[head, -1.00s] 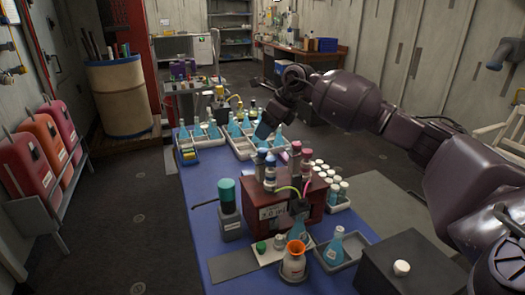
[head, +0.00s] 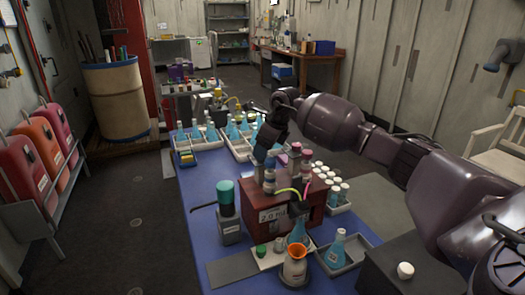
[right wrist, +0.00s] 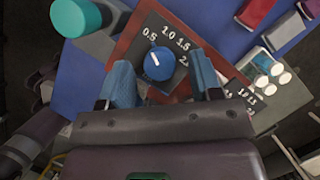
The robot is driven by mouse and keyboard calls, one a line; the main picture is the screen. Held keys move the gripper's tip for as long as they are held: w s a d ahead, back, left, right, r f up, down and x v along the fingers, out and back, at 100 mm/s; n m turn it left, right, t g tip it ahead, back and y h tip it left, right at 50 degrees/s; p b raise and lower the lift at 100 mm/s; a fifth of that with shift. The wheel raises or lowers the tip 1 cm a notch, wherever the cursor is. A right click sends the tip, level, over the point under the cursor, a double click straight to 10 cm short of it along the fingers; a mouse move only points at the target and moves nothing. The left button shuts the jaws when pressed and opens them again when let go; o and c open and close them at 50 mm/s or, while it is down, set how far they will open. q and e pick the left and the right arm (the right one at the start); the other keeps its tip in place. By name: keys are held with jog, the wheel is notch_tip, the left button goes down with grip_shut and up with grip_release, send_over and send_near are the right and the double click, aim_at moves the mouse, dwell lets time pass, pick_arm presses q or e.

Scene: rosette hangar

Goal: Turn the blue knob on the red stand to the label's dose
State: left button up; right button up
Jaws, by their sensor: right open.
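The red stand (head: 308,217) is on the blue table, with a white label reading about "2.0 m", its end hidden. The blue knob (right wrist: 158,65) shows in the right wrist view on a dark dial plate marked 0.5, 1.0, 1.5 and a partly hidden 2. Its white mark points up toward 0.5. My right gripper (right wrist: 162,80) is open, its blue-padded fingers on either side of the knob's near edge, not closed on it. In the head view my right gripper (head: 265,150) is above the stand's left rear; the knob is hard to make out there. My left gripper is out of view.
A teal-capped grey bottle (head: 227,205) stands left of the stand. An orange funnel flask (head: 295,265) and a tray with a blue flask (head: 335,248) are in front. White-capped vials (head: 335,185) stand right; trays of blue flasks (head: 236,130) stand behind.

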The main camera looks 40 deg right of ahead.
jog(key=shift+w+f, duration=0.1)
jog(key=shift+f, duration=0.25)
